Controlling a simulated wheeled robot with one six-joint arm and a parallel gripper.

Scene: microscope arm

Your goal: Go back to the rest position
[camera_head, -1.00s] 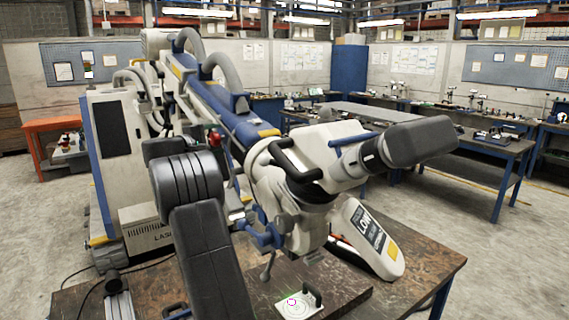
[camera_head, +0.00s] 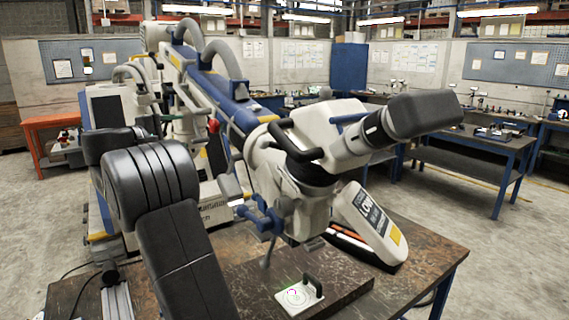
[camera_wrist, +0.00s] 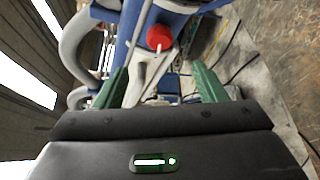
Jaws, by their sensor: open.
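My gripper (camera_wrist: 160,88) shows in the wrist view, its two green fingers spread apart with nothing between them. Beyond the fingers are a red knob (camera_wrist: 159,37) and blue and white parts of the microscope arm. The red knob also shows in the head view (camera_head: 213,126), just behind my arm.
The wooden table (camera_head: 425,262) carries a small white plate with a black handle (camera_head: 300,296) and a dark raised board. The white microscope cabinet (camera_head: 105,110) stands behind my arm at left. Workbenches (camera_head: 470,160) line the back right. Open floor lies on the right.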

